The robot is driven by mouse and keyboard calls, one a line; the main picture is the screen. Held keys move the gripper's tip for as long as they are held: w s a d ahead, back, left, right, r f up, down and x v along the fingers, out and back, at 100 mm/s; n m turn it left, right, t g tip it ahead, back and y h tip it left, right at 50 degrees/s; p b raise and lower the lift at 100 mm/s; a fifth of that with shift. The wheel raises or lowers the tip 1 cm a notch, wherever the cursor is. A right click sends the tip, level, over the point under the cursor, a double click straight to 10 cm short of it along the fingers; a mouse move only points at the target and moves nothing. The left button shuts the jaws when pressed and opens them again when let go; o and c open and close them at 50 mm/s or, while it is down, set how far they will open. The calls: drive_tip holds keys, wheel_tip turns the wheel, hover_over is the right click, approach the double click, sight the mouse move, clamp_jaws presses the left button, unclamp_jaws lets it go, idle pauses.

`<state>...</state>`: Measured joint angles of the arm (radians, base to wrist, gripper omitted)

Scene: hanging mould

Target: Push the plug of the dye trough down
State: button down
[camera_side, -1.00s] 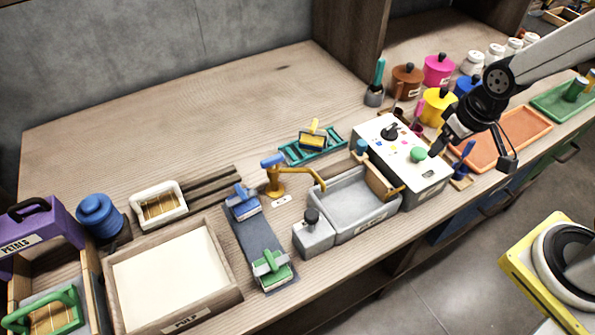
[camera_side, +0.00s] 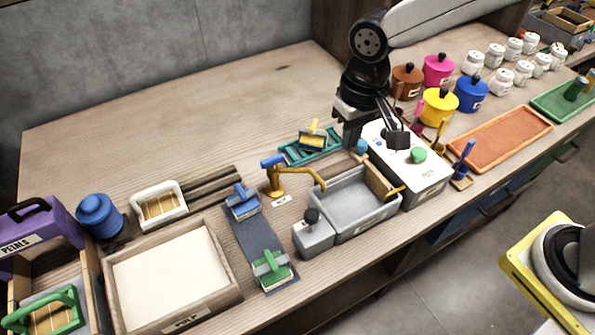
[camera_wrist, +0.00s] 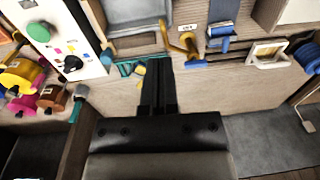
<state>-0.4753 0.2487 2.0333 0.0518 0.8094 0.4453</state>
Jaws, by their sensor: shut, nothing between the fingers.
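The grey dye trough (camera_side: 352,222) sits near the front edge of the bench; it also shows at the top of the wrist view (camera_wrist: 125,24). A grey box with a black knob (camera_side: 311,216) adjoins its left end, and a small blue knob (camera_side: 361,146) stands by its back right corner. I cannot tell which part is the plug. My gripper (camera_side: 349,138) is shut and empty, above the bench behind the trough, by the teal rack (camera_side: 296,153). In the wrist view my fingers (camera_wrist: 158,72) point towards the trough and touch nothing visible.
A yellow tap (camera_side: 298,172) with a blue handle stands at the trough's back left. A white control box (camera_side: 425,184) with a green button stands at its right. Coloured pots (camera_side: 438,106) stand farther right. The bench at the back left is clear.

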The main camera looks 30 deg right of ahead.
drive_tip(key=r, duration=0.2)
hover_over(313, 213)
drive_tip(key=shift+w+d+f+g, duration=0.15)
drive_tip(key=shift+w+g, duration=0.2)
drive_tip(key=shift+g, duration=0.05)
drive_tip(key=f, duration=1.4)
drive_tip(key=shift+s+a, duration=0.25)
drive_tip(key=shift+s, duration=0.05)
drive_tip(key=shift+f, duration=0.1)
drive_tip(key=shift+s+f, duration=0.1)
drive_tip(key=shift+f, duration=1.55)
drive_tip(key=shift+d, duration=0.1)
drive_tip(key=shift+r, duration=0.15)
